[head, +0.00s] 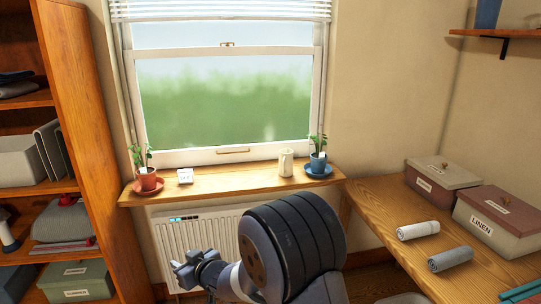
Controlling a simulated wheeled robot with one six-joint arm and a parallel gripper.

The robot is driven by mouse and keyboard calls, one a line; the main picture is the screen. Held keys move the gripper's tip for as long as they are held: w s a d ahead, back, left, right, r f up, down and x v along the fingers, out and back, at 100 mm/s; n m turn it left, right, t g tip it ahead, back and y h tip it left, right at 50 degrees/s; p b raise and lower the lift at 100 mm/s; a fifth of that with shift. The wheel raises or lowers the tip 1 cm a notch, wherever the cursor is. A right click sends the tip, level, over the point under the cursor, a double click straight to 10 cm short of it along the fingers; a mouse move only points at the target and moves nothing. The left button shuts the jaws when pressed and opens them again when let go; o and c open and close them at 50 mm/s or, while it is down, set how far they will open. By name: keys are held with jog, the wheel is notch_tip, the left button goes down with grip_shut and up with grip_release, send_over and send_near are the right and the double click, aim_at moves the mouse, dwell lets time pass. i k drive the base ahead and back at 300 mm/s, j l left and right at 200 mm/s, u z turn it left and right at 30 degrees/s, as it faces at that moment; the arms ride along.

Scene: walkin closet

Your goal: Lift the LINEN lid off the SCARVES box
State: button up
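Two lidded boxes stand on the wooden counter at the right. The rear box (440,193) has a mauve body and a beige lid (443,172) with a small knob; its front label is too small to read. The nearer box (488,238) has a cream body labelled LINEN and a mauve lid (510,208) with a knob. Each lid sits on its box, its colour matching the other box's body. My gripper (186,272) is low in front of the radiator, far left of both boxes and touching neither. Its fingers are small and dark; I cannot tell whether they are open.
Two rolled cloths, white (418,230) and grey (450,259), lie on the counter before the boxes. Teal items (521,291) lie at its near end. The windowsill (225,181) holds two potted plants and a cream jug (286,162). A wall shelf (500,33) overhangs the right side.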

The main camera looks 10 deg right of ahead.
aim_at(442, 171)
jog(key=i+z, duration=0.4)
jog(key=i+j+z, duration=0.25)
jog(key=i+z, duration=0.15)
jog(key=i, duration=0.2)
jog(key=i+j+z, duration=0.5)
jog(key=i+z, duration=0.2)
jog(key=z, duration=0.15)
jog(key=i+j+z, duration=0.2)
jog(key=z, duration=0.25)
jog(key=i+j+z, duration=0.25)
jog(key=z, duration=0.2)
jog(key=i+j+z, duration=0.2)
jog(key=j+z, duration=0.25)
jog(key=i+j+z, duration=0.2)
jog(key=j+z, duration=0.25)
jog(key=j, duration=0.1)
